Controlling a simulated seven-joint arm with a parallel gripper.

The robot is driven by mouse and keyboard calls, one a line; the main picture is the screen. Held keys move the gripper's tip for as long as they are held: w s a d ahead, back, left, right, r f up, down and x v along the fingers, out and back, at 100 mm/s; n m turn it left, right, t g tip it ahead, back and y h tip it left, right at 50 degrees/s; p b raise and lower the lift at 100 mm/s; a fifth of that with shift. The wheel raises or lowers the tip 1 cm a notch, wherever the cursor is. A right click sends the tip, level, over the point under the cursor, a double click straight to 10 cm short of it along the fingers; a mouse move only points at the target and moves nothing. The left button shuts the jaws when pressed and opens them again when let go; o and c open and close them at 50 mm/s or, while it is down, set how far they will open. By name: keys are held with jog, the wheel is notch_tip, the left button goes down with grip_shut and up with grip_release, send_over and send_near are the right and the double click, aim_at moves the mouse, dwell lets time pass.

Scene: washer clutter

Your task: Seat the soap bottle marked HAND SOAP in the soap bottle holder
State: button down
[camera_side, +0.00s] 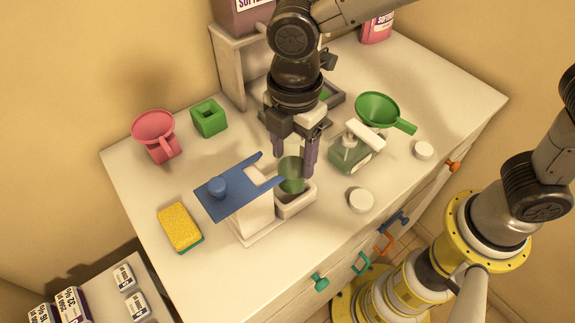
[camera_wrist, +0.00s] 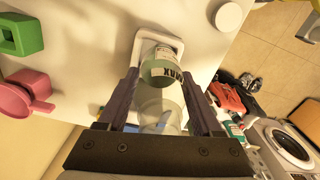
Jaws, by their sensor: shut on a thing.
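My gripper (camera_side: 307,168) points down and is shut on a clear bottle with green contents (camera_side: 291,175). In the wrist view the bottle (camera_wrist: 160,72) sits between my fingers (camera_wrist: 162,100). Its dark lettering shows only in part, so I cannot confirm HAND SOAP. In the wrist view the white rim (camera_wrist: 174,40) lies beyond the bottle's far end. I cannot tell whether the bottle's base touches it.
A pump bottle with green liquid (camera_side: 350,152) stands close to the right of my gripper.

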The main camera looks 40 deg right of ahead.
aim_at(288, 170)
jog(key=shift+w+a+f, duration=0.15)
jog(key=shift+w+f, duration=0.05)
jog(key=shift+f, duration=0.1)
jog(key=shift+w+a+f, duration=0.15)
jog(key=shift+f, duration=1.65)
jog(key=shift+f, duration=0.1)
jog(key=shift+c, duration=0.3)
grip_release()
notch_tip(288, 170, up, 12)
jog(key=shift+r, duration=0.15)
